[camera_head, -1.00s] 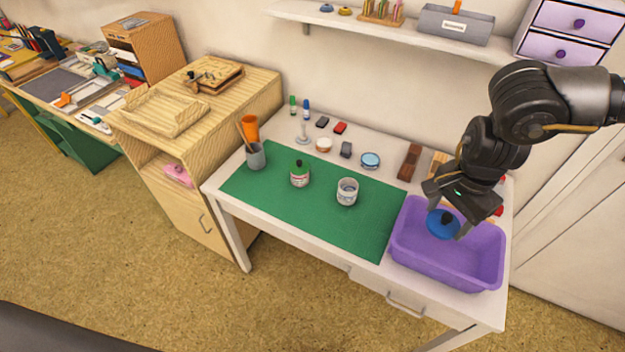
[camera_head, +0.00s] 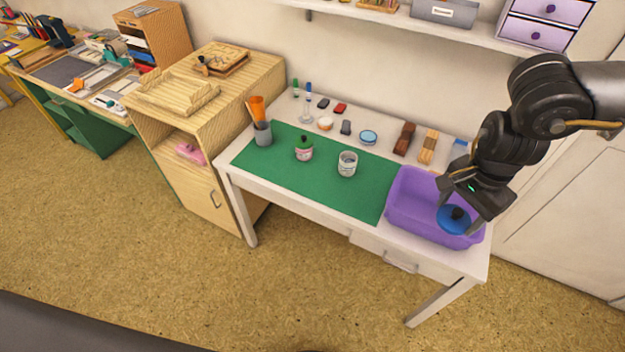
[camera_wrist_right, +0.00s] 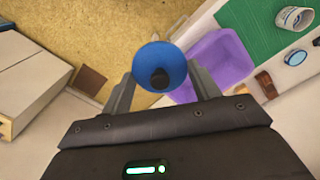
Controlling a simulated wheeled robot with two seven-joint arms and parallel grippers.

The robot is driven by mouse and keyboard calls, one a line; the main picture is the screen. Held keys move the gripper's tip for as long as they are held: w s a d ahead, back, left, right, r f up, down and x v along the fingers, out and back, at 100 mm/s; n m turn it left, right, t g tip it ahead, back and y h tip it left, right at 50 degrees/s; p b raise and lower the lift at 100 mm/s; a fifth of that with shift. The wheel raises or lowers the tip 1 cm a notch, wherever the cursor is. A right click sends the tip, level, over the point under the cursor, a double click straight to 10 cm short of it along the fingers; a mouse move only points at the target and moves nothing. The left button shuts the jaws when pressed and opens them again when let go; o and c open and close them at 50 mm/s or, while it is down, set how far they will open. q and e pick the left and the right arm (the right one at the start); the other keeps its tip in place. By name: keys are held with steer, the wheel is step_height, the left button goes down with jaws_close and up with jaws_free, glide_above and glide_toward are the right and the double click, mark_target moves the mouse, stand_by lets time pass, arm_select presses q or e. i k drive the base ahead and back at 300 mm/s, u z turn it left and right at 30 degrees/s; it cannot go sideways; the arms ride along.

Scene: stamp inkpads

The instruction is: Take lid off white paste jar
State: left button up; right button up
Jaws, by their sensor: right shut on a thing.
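The white paste jar (camera_head: 347,164) stands upright on the green mat (camera_head: 285,181), its top open with no lid on it. It also shows at the upper right of the right wrist view (camera_wrist_right: 294,18). My right gripper (camera_wrist_right: 163,84) is shut on a round blue lid with a black knob (camera_wrist_right: 159,62), one finger on each side. In the head view the blue lid (camera_head: 446,222) is over the front right part of the purple bin (camera_head: 410,216), well right of the jar. The gap between lid and bin is unclear. My left gripper is not in view.
Small items line the table's back, including a blue round tin (camera_head: 368,137). A shelf (camera_head: 400,22) hangs above. The mat's front is clear.

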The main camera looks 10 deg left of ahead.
mark_target(348, 160)
steer(key=k, duration=0.95)
steer(key=u, duration=0.55)
steer(key=i, duration=0.6)
steer(key=u, duration=0.7)
steer(key=i, duration=1.35)
steer(key=z, duration=0.6)
